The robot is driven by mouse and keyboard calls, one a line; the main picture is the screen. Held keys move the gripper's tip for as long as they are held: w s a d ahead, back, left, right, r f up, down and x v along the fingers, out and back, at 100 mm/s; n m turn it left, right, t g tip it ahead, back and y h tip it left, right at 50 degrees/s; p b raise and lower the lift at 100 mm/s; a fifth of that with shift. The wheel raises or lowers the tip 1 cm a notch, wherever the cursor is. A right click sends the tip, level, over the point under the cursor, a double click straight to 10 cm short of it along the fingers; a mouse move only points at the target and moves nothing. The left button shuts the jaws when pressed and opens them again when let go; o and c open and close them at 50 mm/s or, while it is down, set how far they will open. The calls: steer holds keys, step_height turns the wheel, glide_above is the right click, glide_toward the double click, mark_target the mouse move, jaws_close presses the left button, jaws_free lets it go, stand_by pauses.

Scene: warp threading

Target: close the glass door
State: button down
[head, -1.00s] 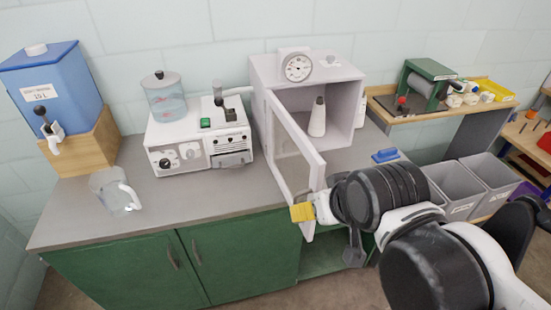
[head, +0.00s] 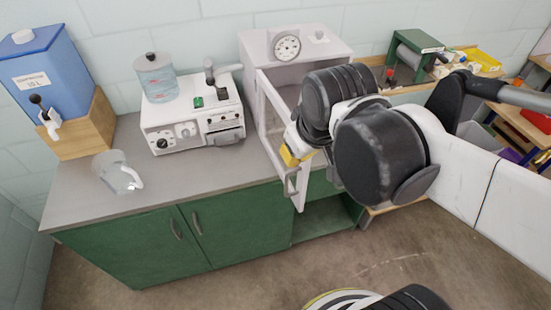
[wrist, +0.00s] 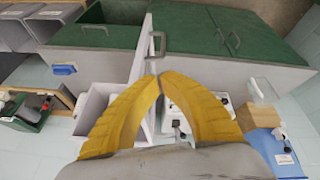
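The glass door (head: 270,122) has a white frame and stands wide open, swung out from the front of the white cabinet (head: 259,48). Its handle (head: 290,182) is low near the free edge, and it also shows in the wrist view (wrist: 158,44). My gripper (head: 288,160) has yellow fingers and is at the free edge of the door, above the handle. In the wrist view my gripper's fingertips (wrist: 159,76) meet, with nothing seen between them, and overlap the door frame. I cannot tell whether they touch it. My arm hides much of the cabinet's opening.
A white machine with a clear tank (head: 192,120), a glass jug (head: 115,172) and a blue dispenser (head: 45,75) stand left on the grey counter (head: 190,172). A green device (head: 417,50) is at the right. The floor in front of the green cupboards is clear.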

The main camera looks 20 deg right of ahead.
steer(key=w+a+f+n+g+h, duration=0.2)
steer(key=w+a+f+n+g, duration=0.4)
steer(key=w+a+f+n, duration=0.35)
steer(key=s+d+f+b, duration=0.2)
steer(key=d+f+b, duration=0.2)
steer(key=d+f, duration=0.2)
steer(key=shift+s+d+f, duration=0.3)
steer(key=shift+s+f, duration=0.05)
steer(key=shift+f, duration=0.6)
